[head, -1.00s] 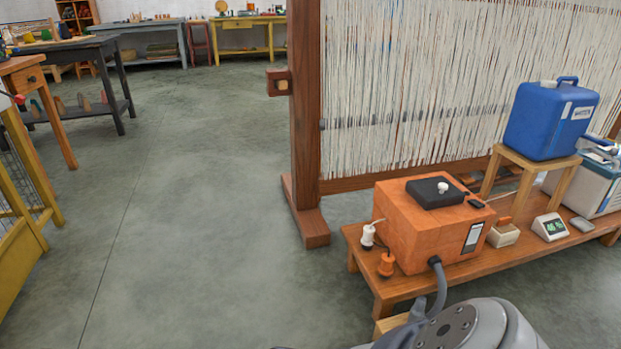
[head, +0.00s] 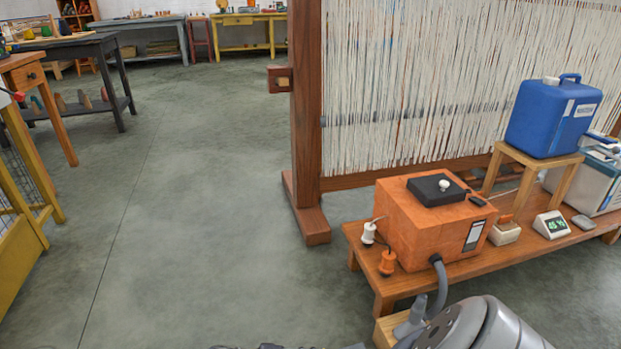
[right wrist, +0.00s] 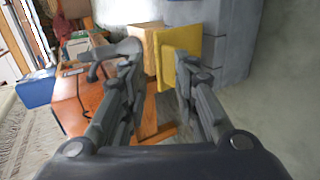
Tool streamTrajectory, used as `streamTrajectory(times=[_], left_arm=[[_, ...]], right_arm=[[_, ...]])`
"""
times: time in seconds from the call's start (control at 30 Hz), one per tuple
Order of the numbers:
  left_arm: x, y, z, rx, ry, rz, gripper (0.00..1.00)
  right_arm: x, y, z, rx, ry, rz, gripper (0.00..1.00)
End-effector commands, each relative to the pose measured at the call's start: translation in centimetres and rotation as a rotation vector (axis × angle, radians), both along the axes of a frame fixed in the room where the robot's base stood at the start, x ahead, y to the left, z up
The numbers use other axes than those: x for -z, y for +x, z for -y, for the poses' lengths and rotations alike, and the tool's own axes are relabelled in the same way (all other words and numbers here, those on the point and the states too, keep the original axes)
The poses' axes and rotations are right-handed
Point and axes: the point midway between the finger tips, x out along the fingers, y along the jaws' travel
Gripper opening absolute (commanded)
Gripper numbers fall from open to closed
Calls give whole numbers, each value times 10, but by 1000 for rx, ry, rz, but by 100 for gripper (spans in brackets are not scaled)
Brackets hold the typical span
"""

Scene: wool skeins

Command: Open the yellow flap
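The yellow flap (right wrist: 178,58) shows in the right wrist view as a flat upright panel, beside a pale wooden box (right wrist: 144,45). It is not visible in the head view. My right gripper (right wrist: 158,80) is open, its two dark fingers spread apart. The flap lies ahead of the gap, and the right finger overlaps its lower right part in the picture. I cannot tell whether the finger touches it. Nothing shows held. My left gripper is not in view.
A low wooden bench (head: 400,283) carries an orange box (head: 428,224) with a grey hose, a stool with a blue canister (head: 550,117) and small devices. A loom (head: 308,110) stands behind.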

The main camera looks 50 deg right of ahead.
Motion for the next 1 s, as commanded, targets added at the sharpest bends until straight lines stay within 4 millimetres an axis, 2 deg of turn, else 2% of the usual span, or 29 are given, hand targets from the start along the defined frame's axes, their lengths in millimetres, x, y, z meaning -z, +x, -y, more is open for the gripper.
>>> streamTrajectory(times=[0.23,0.6,1.0], left_arm=[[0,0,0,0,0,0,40],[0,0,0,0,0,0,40],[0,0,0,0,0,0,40]], right_arm=[[-20,4,-4,-3,7,12,28],[-53,1,1,5,-10,4,28],[-61,1,1,5,-12,1,28]])
